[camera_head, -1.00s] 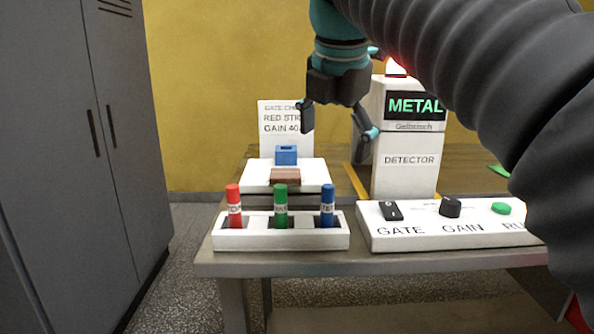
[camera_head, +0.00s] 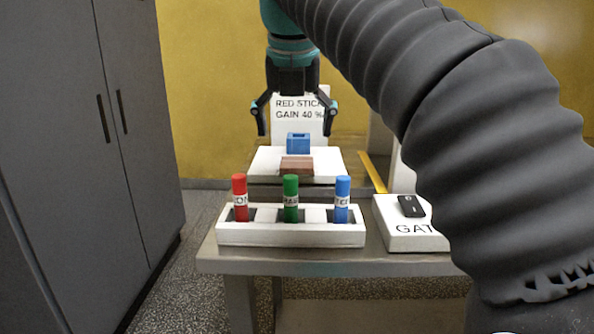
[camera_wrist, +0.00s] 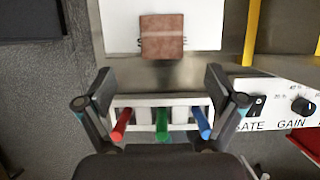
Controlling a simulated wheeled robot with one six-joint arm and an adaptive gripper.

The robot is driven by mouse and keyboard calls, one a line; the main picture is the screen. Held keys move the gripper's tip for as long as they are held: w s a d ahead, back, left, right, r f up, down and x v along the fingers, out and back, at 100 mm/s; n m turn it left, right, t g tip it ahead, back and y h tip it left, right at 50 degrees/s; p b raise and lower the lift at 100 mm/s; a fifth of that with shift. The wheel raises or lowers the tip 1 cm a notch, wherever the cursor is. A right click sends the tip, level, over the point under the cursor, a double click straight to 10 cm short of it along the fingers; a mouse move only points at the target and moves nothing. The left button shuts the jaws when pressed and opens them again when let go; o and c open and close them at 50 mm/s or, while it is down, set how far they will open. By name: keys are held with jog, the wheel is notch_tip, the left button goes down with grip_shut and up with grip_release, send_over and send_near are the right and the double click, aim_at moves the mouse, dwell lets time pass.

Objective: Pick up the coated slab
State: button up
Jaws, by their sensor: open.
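The coated slab is a flat brown block (camera_head: 297,166) with a pale line across it in the wrist view (camera_wrist: 162,37). It lies at the near edge of a white plate (camera_head: 328,163), in front of a blue block (camera_head: 298,144). My gripper (camera_head: 297,132) is open and empty, pointing down. In the head view it hangs above the plate, its fingers wide apart on either side of the blue block. In the wrist view the slab lies beyond the fingertips (camera_wrist: 160,104), centred between them and apart from them.
A white rack (camera_head: 290,236) with red (camera_head: 240,198), green (camera_head: 291,200) and blue (camera_head: 342,201) sticks stands in front of the plate. A control panel (camera_head: 400,233) is to the right, partly hidden by my arm. A sign (camera_head: 301,110) stands behind; grey cabinets (camera_head: 110,130) stand left.

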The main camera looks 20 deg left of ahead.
aim_at(297, 163)
jog(key=x, duration=0.2)
jog(key=b+x, duration=0.1)
jog(key=x, duration=0.1)
jog(key=b+x, duration=0.1)
jog(key=x, duration=0.2)
jog(key=shift+w, duration=0.3)
jog(key=c, duration=1.3)
